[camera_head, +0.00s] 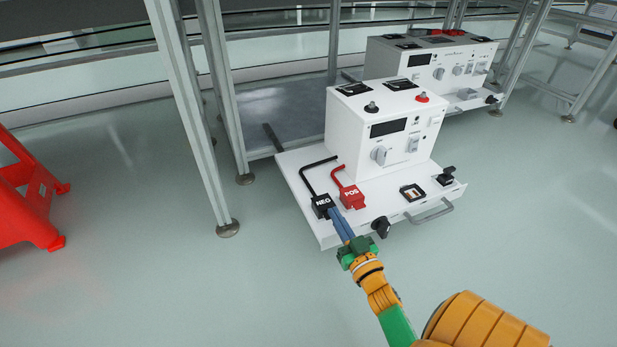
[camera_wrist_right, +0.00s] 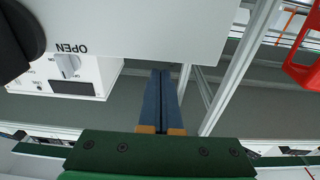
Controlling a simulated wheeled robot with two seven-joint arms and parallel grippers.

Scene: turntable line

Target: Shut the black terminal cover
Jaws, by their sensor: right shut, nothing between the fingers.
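The white power unit (camera_head: 382,142) stands on a white tray (camera_head: 300,172). A black block marked NEG (camera_head: 321,204) and a red block marked POS (camera_head: 352,194) sit on the tray with cables. Flat black pieces (camera_head: 353,89) lie on the unit's top behind a black post (camera_head: 371,107) and a red post. I cannot tell which black part is the terminal cover. My right gripper (camera_head: 334,213) is shut and empty, its tips beside the NEG block; contact is unclear. In the right wrist view, its shut fingers (camera_wrist_right: 160,73) are at a white panel's edge. My left gripper is not in view.
Metal legs (camera_head: 195,110) stand at left. A second unit (camera_head: 432,62) is behind.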

